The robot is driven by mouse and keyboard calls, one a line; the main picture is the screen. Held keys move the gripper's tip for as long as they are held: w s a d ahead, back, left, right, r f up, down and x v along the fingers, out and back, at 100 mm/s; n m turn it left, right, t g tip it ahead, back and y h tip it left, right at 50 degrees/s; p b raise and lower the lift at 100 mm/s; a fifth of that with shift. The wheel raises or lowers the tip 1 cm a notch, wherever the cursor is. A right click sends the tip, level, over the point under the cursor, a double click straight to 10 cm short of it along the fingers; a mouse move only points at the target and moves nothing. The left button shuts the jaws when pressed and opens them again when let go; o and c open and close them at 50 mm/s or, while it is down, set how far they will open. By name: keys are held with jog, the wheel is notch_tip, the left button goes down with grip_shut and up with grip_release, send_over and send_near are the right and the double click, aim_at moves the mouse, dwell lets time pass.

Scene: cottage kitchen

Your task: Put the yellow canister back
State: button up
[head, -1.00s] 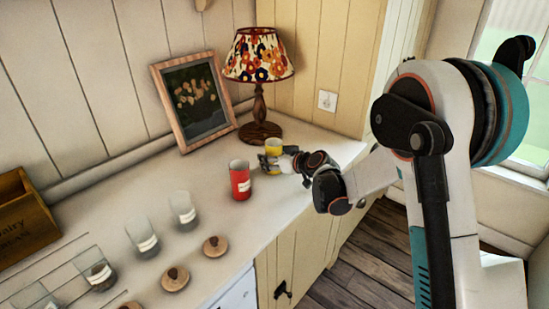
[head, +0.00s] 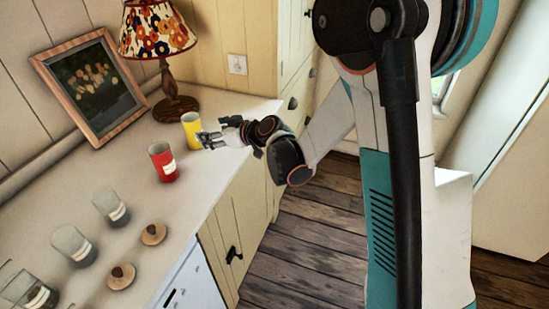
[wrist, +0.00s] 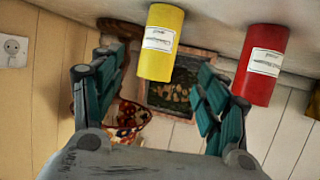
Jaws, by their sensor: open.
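The yellow canister (head: 190,130) stands upright on the counter, near the lamp base and behind the red canister (head: 162,162). It has a white label, seen in the wrist view (wrist: 160,40). My gripper (head: 207,140) is open at the canister's front right side, its fingers low and close to it. In the wrist view, which looks upside down, the open fingers (wrist: 157,78) spread on either side of the yellow canister's line. I cannot tell whether they touch it. The red canister shows to the right there (wrist: 264,65).
The counter (head: 105,170) also holds a flowered lamp (head: 158,30), a framed picture (head: 90,85), several clear glass jars (head: 72,244) and wooden lids (head: 121,276). The counter's front edge is close under my arm. A wall outlet (head: 237,64) is behind.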

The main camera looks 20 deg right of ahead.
jog(key=s+d+r+m+g+h, duration=0.1)
jog(key=s+d+r+m+h, duration=0.2)
jog(key=s, duration=0.4)
jog(key=s+d+r+g, duration=0.1)
jog(key=s+d+r, duration=0.3)
jog(key=s+r, duration=0.3)
jog(key=s+d+m+h, duration=0.1)
jog(key=s+d, duration=0.2)
jog(key=s, duration=0.4)
jog(key=s+d+f+m+g+h, duration=0.1)
jog(key=s+d+m+h, duration=0.1)
jog(key=s, duration=0.5)
jog(key=s+d+f+m+h, duration=0.1)
jog(key=s+d+h, duration=0.1)
jog(key=s+d, duration=0.2)
jog(key=s, duration=0.2)
jog(key=shift+s+d+g, duration=0.25)
jog(key=shift+s+g, duration=0.15)
